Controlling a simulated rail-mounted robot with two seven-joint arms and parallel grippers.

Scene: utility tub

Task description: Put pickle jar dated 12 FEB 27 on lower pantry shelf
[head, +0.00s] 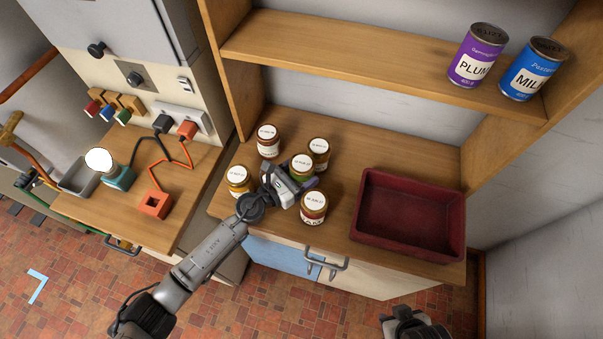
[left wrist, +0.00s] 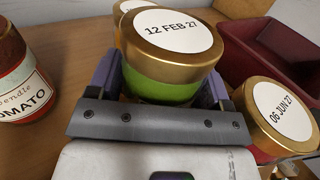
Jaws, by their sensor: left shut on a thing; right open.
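The jar dated 12 FEB 27, with a gold lid, white label and green contents, shows in the left wrist view (left wrist: 160,90) and the head view (head: 301,168). My left gripper (head: 291,182) is shut around it, with a finger on each side in the left wrist view (left wrist: 165,88). Whether the jar touches the counter is unclear. Its lower part is hidden by the gripper. A wooden shelf (head: 350,65) runs above the counter (head: 345,150). My right gripper (head: 408,325) is open at the bottom edge, away from the jars.
A jar dated 06 JUN 27 (left wrist: 282,118) stands close beside the held jar. A tomato jar (left wrist: 20,80) and other jars (head: 318,150) stand around it. A dark red tray (head: 447,252) sits to the right. Purple (head: 472,62) and blue (head: 528,75) cans occupy the shelf's right end.

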